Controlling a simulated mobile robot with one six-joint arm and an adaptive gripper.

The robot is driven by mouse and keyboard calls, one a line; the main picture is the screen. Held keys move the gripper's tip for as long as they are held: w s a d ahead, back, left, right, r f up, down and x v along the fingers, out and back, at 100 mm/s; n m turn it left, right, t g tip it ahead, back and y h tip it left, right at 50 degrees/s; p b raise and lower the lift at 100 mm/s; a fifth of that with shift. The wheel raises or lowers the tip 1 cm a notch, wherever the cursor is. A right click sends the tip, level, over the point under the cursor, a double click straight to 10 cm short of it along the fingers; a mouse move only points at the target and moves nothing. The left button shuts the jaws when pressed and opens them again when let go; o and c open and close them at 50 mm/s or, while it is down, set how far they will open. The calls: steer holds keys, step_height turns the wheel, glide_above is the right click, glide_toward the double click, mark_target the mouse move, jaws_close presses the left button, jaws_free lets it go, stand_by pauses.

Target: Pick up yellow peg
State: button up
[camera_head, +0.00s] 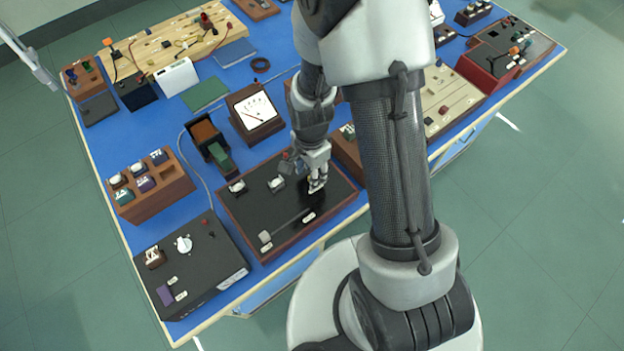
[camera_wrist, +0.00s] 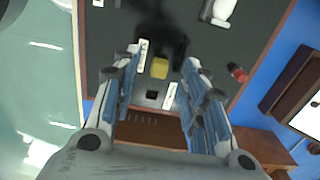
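A yellow peg (camera_wrist: 159,68) shows in the wrist view on a black board with a brown wooden rim (camera_wrist: 83,30), which also appears in the head view (camera_head: 285,235). My gripper (camera_wrist: 162,58) is open, with one finger on each side of the peg in the picture. I cannot tell how far above the peg the fingertips are, and no contact shows. In the head view my gripper (camera_head: 317,186) points down over the board's right part, and the peg is not clearly visible there.
A red knob (camera_wrist: 237,72) stands right of my gripper in the wrist view. A black square (camera_wrist: 152,95) and white labels lie near the peg. In the head view, a meter box (camera_head: 255,112), a wooden block with several pieces (camera_head: 150,190) and a black box (camera_head: 195,270) surround the board.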

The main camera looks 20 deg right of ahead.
step_height(320, 180, down, 2)
steer(key=shift+f, duration=0.2)
steer(key=shift+c, duration=0.4)
jaws_close()
steer(key=shift+r, duration=0.15)
